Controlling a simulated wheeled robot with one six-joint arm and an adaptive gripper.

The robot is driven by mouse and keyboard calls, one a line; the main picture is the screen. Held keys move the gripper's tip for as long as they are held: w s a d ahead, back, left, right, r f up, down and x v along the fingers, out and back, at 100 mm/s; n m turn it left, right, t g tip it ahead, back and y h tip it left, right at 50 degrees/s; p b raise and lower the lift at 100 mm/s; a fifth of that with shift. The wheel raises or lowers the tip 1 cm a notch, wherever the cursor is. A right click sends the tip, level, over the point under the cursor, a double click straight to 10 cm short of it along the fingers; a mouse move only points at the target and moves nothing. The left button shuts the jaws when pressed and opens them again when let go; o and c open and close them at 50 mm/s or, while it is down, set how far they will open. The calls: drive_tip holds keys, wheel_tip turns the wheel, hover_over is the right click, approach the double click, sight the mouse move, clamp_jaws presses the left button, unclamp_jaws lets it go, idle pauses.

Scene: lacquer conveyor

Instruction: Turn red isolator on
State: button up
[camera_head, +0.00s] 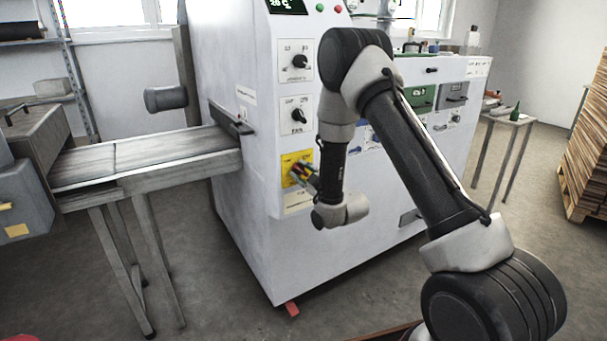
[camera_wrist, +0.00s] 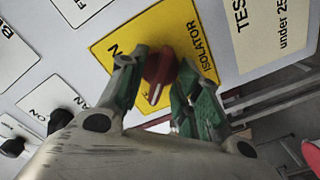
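The red isolator (camera_wrist: 160,72) is a rotary knob on a yellow plate (camera_wrist: 178,25) on the front of the white machine. The plate reads "ISOLATOR", with lettering that looks like "ON" at its left in the wrist view. A pale mark shows on the knob's lower end, pointing away from that lettering. In the head view the yellow plate (camera_head: 288,163) is partly covered by my gripper (camera_head: 303,173), and the knob's angle is hard to read there.
Two black selector knobs (camera_head: 299,61) (camera_head: 298,115) are above the plate on the white machine (camera_head: 237,200). A conveyor (camera_head: 150,150) enters its left side. A small table (camera_head: 510,119) with a green bottle and stacked boards (camera_head: 587,140) stand at right. Open floor lies in front.

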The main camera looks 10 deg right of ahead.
drive_tip(key=shift+c, duration=0.2)
clamp_jaws()
drive_tip(key=m, duration=0.3)
drive_tip(key=shift+m, duration=0.4)
drive_tip(key=m, duration=1.6)
drive_tip(key=shift+d, duration=0.1)
